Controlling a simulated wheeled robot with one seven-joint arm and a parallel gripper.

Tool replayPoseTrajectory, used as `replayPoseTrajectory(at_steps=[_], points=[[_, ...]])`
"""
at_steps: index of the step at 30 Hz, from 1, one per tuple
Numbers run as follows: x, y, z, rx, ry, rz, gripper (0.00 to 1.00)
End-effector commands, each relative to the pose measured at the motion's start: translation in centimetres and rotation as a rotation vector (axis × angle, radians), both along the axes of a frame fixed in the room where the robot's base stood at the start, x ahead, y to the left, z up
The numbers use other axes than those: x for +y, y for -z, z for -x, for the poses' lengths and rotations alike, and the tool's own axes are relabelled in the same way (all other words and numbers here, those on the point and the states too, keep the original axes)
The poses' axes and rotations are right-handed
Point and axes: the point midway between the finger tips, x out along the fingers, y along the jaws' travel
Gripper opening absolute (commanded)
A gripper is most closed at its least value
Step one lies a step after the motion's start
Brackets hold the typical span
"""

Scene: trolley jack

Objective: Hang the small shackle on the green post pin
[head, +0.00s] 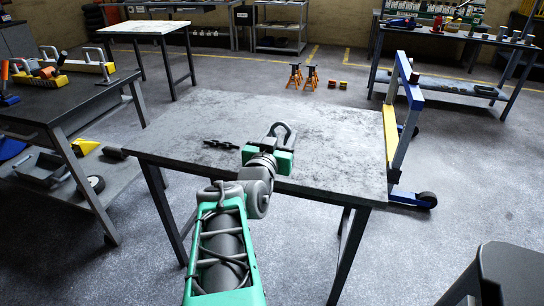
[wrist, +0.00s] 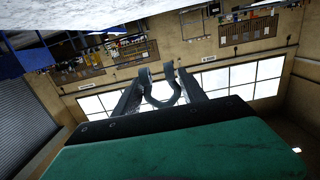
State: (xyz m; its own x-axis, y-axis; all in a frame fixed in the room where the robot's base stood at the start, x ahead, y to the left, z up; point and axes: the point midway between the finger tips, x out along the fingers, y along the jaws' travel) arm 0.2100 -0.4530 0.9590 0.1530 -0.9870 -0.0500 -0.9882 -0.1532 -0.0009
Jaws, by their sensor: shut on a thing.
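My gripper (head: 280,147) is shut on a grey, U-shaped shackle (head: 291,133) in the head view. It holds the shackle over the grey table, with the rounded bow showing beyond the fingers. In the wrist view, my gripper's two dark fingers (wrist: 160,84) stand either side of the shackle (wrist: 163,104), whose bow and two eyes show. A dark, chain-like item (head: 221,144) lies on the table left of my gripper. I cannot make out a green post pin in either view.
The worn grey table (head: 335,130) is largely clear around my gripper. A blue and yellow frame on wheels (head: 404,125) stands at its right edge. Orange jack stands (head: 311,77) are on the floor behind.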

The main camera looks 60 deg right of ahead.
Motion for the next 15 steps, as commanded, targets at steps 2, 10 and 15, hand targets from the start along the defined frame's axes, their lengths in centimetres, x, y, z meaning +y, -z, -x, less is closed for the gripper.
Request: replayPoseTrajectory(at_steps=[2,10,15], points=[[-0.2,0.1,-0.2,0.001,-0.001,0.000,0.01],[-5.4,3.3,-3.7,0.004,-0.002,-0.003,0.01],[-8.9,6.5,-6.0,0.006,-0.002,-0.004,0.01]])
